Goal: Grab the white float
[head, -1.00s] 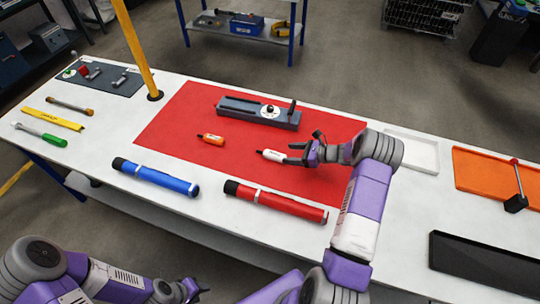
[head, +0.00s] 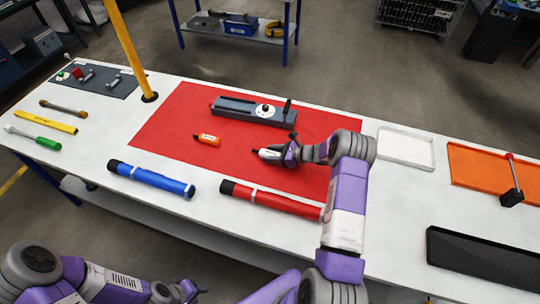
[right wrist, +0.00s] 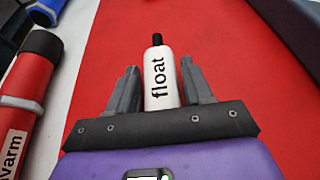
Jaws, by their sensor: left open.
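The white float (head: 268,154) lies on the red mat, its dark tip pointing left in the head view. In the right wrist view the float (right wrist: 161,75) shows its printed name, with its dark tip pointing away. My right gripper (head: 284,155) is at the float's right end. In the right wrist view its fingers (right wrist: 160,80) stand on either side of the float's body, with narrow gaps at the tips, so it looks open around it. The float's near end is hidden by the gripper. My left gripper (head: 190,290) is open, low at the bottom edge, away from the float.
An orange tube (head: 207,139) lies left of the float on the red mat (head: 180,120). A grey fixture (head: 250,110) stands behind. A red cylinder (head: 270,200) and a blue cylinder (head: 150,178) lie in front. A white tray (head: 405,148) is at the right.

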